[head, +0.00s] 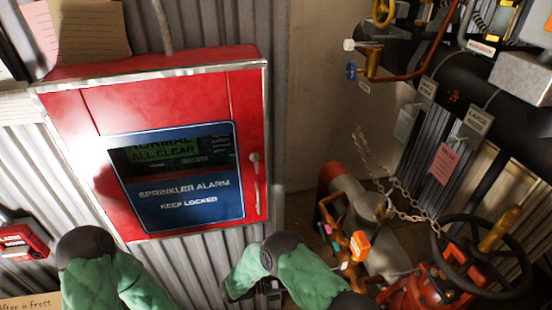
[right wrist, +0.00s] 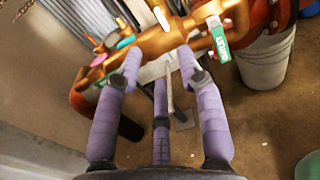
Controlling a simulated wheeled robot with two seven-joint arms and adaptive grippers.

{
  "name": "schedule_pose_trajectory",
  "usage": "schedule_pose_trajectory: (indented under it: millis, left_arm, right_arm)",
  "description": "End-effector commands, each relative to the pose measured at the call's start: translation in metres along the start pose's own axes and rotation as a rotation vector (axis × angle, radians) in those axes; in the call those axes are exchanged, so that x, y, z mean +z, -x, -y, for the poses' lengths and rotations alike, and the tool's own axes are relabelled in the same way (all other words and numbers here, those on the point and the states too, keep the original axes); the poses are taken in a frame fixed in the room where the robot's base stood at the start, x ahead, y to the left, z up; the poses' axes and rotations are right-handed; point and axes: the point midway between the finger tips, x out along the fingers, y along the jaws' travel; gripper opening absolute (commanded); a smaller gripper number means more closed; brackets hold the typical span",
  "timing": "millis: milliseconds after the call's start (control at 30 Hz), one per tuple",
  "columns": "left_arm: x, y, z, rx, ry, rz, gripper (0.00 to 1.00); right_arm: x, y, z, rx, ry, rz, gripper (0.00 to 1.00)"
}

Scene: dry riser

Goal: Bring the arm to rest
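My right gripper (right wrist: 160,60) shows in the right wrist view with its purple fingers spread apart and nothing gripped between them. Behind the fingertips are an orange-brown pipe (right wrist: 150,62) and a narrow grey metal piece; I cannot tell how far they are from the fingers. In the head view my green-sleeved arms with black joints come up from the bottom edge, in front of the corrugated wall and below the red cabinet (head: 95,110). My left gripper is out of view.
The red cabinet has a blue "Sprinkler alarm, keep locked" plate (head: 190,195). At the right are a dark handwheel (head: 480,225), a chain (head: 395,190), pipes and a red valve body (head: 425,290). The right wrist view shows a green tag (right wrist: 218,38) and a pale bucket (right wrist: 255,62).

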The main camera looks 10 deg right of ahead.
Motion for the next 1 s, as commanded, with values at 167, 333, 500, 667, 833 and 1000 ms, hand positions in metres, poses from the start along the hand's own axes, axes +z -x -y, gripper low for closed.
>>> schedule_pose_trajectory:
  millis: [167,333,500,667,833,1000]
  left_arm:
    - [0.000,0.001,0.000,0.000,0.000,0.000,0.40]
    - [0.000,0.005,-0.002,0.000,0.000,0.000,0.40]
    - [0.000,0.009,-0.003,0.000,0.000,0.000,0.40]
    - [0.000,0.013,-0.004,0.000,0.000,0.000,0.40]
    - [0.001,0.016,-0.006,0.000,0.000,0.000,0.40]
    - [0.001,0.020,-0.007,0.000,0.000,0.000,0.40]
  right_arm:
    - [-0.011,-0.007,0.008,-0.029,0.021,-0.057,0.39]
    - [-0.058,-0.025,0.050,-0.173,0.089,-0.297,0.39]
    - [-0.106,-0.019,0.115,-0.407,0.106,-0.608,0.39]
    - [-0.133,0.011,0.168,-0.657,0.045,-0.870,0.39]
    - [-0.143,0.054,0.201,-0.936,-0.104,-1.104,0.39]
    - [-0.141,0.091,0.207,-1.209,-0.342,-1.275,0.39]
